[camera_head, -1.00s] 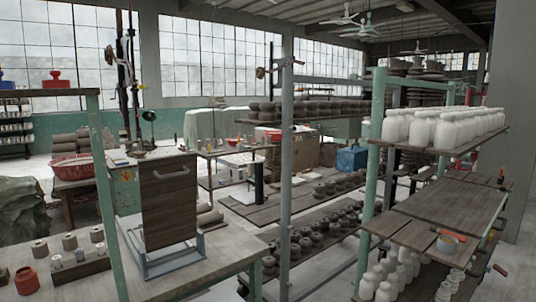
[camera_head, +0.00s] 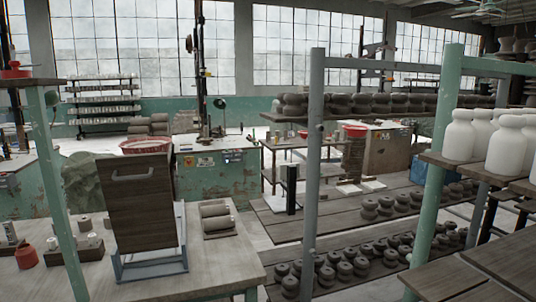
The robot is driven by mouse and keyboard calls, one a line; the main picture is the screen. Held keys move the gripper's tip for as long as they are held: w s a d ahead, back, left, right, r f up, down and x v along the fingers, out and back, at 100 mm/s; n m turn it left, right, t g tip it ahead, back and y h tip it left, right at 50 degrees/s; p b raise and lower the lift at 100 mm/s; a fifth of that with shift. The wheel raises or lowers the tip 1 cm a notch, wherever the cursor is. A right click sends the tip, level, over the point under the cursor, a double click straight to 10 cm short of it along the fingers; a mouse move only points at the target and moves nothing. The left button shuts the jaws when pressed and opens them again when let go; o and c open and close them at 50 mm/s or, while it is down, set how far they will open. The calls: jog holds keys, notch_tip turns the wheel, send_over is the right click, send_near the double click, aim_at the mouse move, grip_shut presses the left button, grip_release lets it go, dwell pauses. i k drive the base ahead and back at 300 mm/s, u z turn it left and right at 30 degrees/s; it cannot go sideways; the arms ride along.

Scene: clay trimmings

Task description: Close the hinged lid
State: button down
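The hinged lid (camera_head: 137,205) is a dark wooden panel with a bar handle (camera_head: 133,174) near its top edge. It stands raised, nearly upright and leaning a little, above a low grey-blue open frame or box (camera_head: 152,266). The box stands on the worktable (camera_head: 213,271) at the lower left. The lid hides part of the box behind it, and the hinge itself cannot be made out. My gripper is not in view.
A green post (camera_head: 62,200) rises left of the lid. A red pot (camera_head: 26,257) and small clay cylinders stand on the left of the table, and clay rolls (camera_head: 216,217) lie right of the box. Racks with pots and white jars (camera_head: 460,137) fill the right.

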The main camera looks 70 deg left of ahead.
aim_at(136, 189)
jog(key=i, duration=0.9)
jog(key=u, duration=2.85)
jog(key=i, duration=2.1)
jog(key=u, duration=1.75)
